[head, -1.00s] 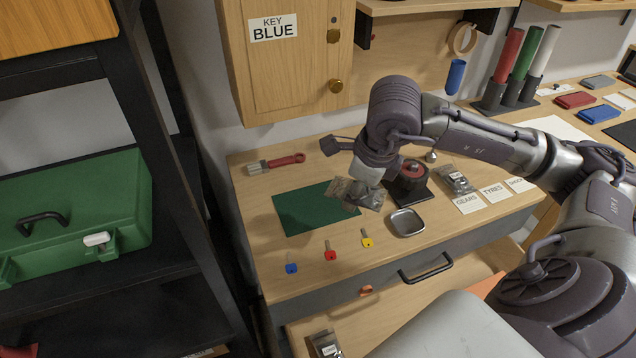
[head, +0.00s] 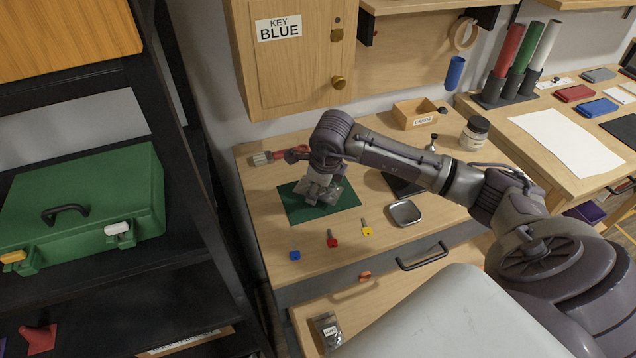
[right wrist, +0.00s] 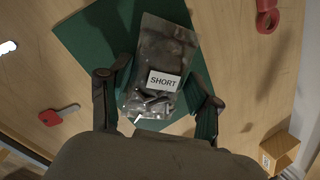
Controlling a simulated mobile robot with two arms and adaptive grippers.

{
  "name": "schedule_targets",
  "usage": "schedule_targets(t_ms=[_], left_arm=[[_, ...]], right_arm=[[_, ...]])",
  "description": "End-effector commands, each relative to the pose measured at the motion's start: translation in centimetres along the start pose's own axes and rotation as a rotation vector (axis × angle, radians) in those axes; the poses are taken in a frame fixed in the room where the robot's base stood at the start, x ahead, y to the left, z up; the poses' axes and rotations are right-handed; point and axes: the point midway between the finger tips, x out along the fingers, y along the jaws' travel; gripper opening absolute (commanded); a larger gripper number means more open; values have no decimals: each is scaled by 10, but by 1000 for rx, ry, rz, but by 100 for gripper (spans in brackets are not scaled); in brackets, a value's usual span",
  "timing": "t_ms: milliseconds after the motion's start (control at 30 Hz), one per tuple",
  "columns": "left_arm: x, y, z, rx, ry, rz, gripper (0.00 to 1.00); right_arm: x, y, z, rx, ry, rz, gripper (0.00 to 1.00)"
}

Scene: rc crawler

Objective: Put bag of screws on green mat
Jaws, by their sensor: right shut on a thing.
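The bag of screws (right wrist: 160,62) is a clear bag with a white label reading SHORT and metal screws at its lower end. My right gripper (right wrist: 158,108) is shut on it, with a finger on each side of its lower end in the right wrist view. The green mat (head: 293,204) lies on the wooden table. In the head view my right gripper (head: 321,192) and the bag are over the mat; whether the bag touches it is unclear. The mat also shows behind the bag in the right wrist view (right wrist: 84,32). My left gripper is not in view.
Blue (head: 295,255), red (head: 332,241) and yellow (head: 367,231) keys lie in front of the mat. A metal dish (head: 404,212) is to its right. A cardboard box (head: 415,113) stands at the back.

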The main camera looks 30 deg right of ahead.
Motion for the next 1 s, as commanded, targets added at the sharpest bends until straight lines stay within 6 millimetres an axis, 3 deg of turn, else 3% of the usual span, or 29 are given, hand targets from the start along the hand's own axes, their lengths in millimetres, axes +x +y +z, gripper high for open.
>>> schedule_targets(t_ms=[367,400,533,833,1000], left_arm=[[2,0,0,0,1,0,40],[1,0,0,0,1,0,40],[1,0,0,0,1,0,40],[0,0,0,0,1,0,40],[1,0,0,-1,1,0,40]], right_arm=[[6,1,-2,0,-1,-1,10],[5,1,-1,0,-1,-1,68],[5,1,-1,0,-1,-1,88],[4,1,-1,0,-1,-1,88],[-7,0,0,-1,-3,-2,88]])
